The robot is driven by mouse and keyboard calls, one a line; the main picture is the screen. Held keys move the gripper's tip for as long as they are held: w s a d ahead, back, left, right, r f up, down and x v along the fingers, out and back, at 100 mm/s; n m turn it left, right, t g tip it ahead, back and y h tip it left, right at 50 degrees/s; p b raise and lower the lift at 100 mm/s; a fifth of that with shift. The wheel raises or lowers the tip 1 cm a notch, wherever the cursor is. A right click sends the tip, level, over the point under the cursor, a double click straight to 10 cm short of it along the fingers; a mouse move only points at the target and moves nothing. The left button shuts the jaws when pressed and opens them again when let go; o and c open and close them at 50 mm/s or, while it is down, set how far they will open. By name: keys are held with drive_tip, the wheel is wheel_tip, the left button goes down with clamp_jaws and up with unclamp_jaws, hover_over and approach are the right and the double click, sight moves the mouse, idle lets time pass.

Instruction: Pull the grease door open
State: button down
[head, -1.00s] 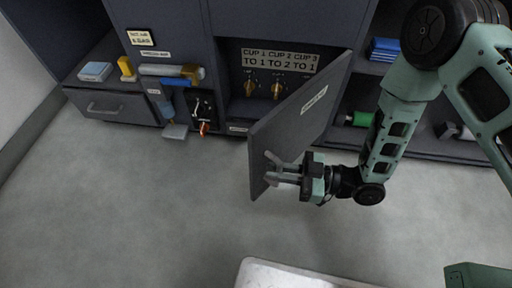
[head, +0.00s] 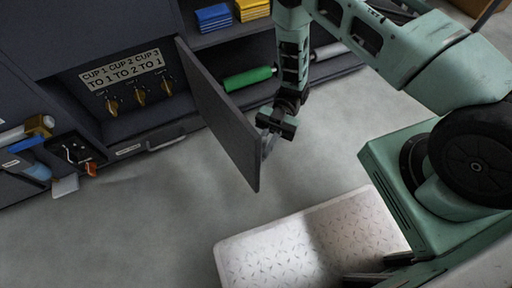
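The grease door (head: 218,112) stands wide open, swung out from the dark cabinet. Its plain inner face shows; its outer face, label and handle are mostly hidden behind it. The open compartment to its left shows a cup sign (head: 120,70) and three brass knobs (head: 139,97). My gripper (head: 267,140) is on the outer side of the door, close to its free edge. The door partly hides its fingers, so I cannot tell whether they are open, shut or touching the handle.
A pale patterned platform (head: 300,235) is on the floor in front. Grey floor (head: 130,215) left of it is clear.

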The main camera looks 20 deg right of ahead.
drive_tip(key=shift+w+d, duration=0.35)
drive_tip(key=shift+d, duration=0.45)
drive_tip(key=c, duration=1.8)
unclamp_jaws()
drive_tip(key=p+v, duration=0.2)
drive_tip(key=v, duration=1.5)
drive_tip(key=shift+w+d, duration=0.1)
drive_tip(key=shift+d, duration=0.1)
